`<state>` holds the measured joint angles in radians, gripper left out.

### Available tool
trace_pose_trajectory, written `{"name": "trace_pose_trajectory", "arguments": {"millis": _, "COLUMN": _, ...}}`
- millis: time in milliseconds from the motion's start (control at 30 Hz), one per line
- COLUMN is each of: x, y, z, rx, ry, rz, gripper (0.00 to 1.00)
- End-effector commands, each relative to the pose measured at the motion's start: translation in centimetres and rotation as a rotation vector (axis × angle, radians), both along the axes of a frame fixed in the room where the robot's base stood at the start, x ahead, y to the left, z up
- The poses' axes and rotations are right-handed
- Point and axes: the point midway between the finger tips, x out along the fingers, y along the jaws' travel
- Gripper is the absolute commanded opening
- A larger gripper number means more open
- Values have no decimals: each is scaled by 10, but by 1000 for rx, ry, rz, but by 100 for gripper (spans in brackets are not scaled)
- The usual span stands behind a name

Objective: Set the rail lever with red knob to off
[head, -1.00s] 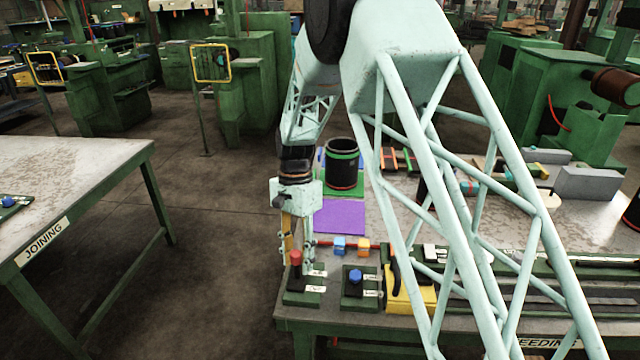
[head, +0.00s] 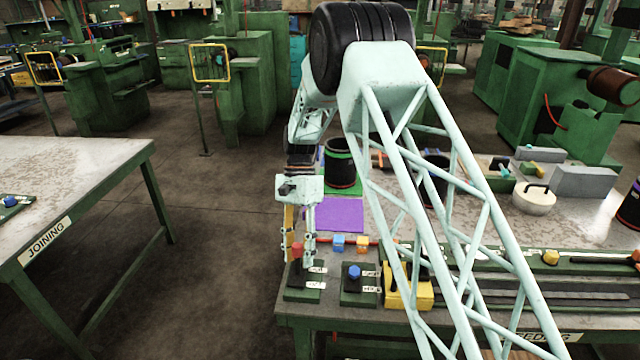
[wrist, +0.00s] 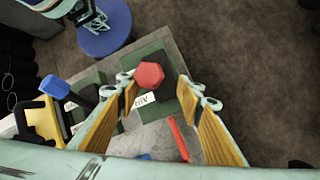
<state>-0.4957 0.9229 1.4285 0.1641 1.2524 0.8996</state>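The lever with the red knob (head: 297,249) stands on a green base plate (head: 303,294) at the front left corner of the feeding table. In the wrist view the red knob (wrist: 149,75) shows between the two yellow-padded fingers. My gripper (head: 298,258) points down at the knob, and it also shows in the wrist view (wrist: 157,95).
A lever with a blue knob (head: 354,271) stands close on the right, then a yellow block with a black handle (head: 408,292). A purple mat (head: 338,214) and a black cylinder (head: 341,165) are farther back.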

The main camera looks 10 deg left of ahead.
Motion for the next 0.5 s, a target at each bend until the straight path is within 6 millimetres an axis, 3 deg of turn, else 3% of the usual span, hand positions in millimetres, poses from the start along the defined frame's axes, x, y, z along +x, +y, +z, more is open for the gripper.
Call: {"name": "trace_pose_trajectory", "arguments": {"millis": 500, "x": 29, "y": 7, "z": 59, "rx": 2, "ry": -5, "rz": 2, "gripper": 33}}
